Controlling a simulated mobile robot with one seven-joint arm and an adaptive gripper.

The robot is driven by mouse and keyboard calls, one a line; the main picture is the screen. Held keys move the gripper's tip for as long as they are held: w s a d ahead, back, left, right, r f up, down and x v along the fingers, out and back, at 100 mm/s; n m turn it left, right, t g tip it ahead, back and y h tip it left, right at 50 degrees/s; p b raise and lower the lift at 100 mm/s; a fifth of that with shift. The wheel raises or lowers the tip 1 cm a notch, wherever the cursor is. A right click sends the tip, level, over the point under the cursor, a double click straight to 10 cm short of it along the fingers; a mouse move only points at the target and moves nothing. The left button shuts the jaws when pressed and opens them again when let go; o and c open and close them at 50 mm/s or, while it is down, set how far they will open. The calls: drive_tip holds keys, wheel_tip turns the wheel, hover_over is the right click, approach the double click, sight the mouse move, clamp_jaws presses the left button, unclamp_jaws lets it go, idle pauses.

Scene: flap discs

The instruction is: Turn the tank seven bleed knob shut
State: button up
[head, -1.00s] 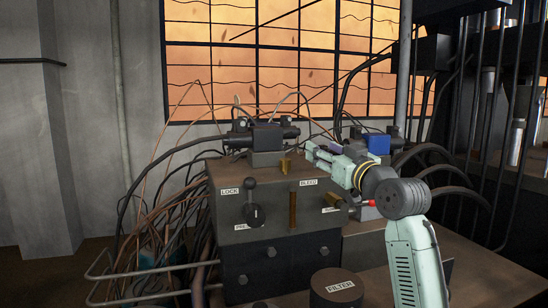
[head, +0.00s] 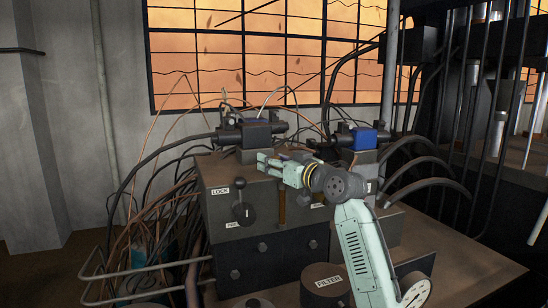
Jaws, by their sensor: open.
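A grey valve box (head: 262,224) stands on the bench with controls on its front. No tank number is readable, so I cannot tell which control is the tank seven bleed knob. The BLEED label seen earlier is now hidden behind my wrist. An upright brass bar (head: 282,208) is in the middle of the front. A black round knob (head: 243,214) and a black-tipped lever (head: 240,184) are at the left, near the LOCK label (head: 220,190). My gripper (head: 263,160) is open, pointing left in front of the box's upper edge. I see nothing between its fingers.
A black cylinder labelled FILTER (head: 323,290) stands in front of the box, close to my arm. Dark valve bodies (head: 250,133) and a blue-topped unit (head: 362,140) stand behind. Cables and hoses crowd the left and right. The bench (head: 455,252) is clear at right.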

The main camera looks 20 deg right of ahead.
drive_tip(key=shift+w, duration=0.15)
drive_tip(key=shift+c, duration=0.2)
drive_tip(key=shift+a, duration=0.1)
clamp_jaws()
idle(0.3)
